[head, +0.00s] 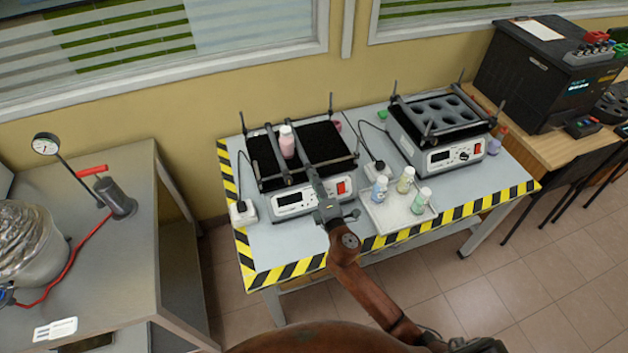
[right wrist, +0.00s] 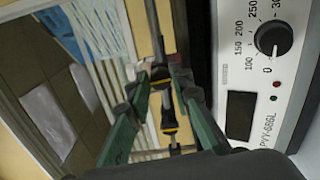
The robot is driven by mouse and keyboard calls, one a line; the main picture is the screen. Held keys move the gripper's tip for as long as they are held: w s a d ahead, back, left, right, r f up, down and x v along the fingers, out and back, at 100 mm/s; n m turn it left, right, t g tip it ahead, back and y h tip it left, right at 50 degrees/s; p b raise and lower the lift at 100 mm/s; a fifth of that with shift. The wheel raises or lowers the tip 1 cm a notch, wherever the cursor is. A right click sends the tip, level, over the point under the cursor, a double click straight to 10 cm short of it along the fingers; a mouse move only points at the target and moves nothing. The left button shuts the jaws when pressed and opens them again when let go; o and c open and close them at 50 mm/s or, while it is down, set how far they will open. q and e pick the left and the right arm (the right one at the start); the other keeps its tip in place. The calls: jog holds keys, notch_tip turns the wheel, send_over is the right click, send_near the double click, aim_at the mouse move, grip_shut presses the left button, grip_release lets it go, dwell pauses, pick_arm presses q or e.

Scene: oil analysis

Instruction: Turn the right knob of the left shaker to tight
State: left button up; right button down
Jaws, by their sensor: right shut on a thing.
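The left shaker (head: 268,206) stands on the striped bench, with a black top, upright corner posts and clamp bars. A pink bottle with a white cap (head: 287,142) stands on it. My right gripper (head: 314,172) reaches over the front panel to the front clamp bar (head: 340,161). In the right wrist view its green fingers (right wrist: 160,82) are closed around a small part on the dark bar, apparently the right knob, which they mostly hide. The speed dial (right wrist: 272,38) is beside the fingers, pointing near 0, untouched. My left gripper is not in view.
The right shaker (head: 437,171) with a round-holed rack stands to the right. A tray (head: 374,213) with three small bottles is near the front edge. White plug boxes (head: 242,213) and cables sit beside the shakers. A grey table (head: 150,235) stands at left.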

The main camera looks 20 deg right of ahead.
jog(key=shift+m, duration=0.6)
jog(key=c, duration=1.7)
grip_release()
jog(key=s, duration=1.2)
jog(key=shift+d, duration=0.15)
jog(key=shift+d, duration=0.15)
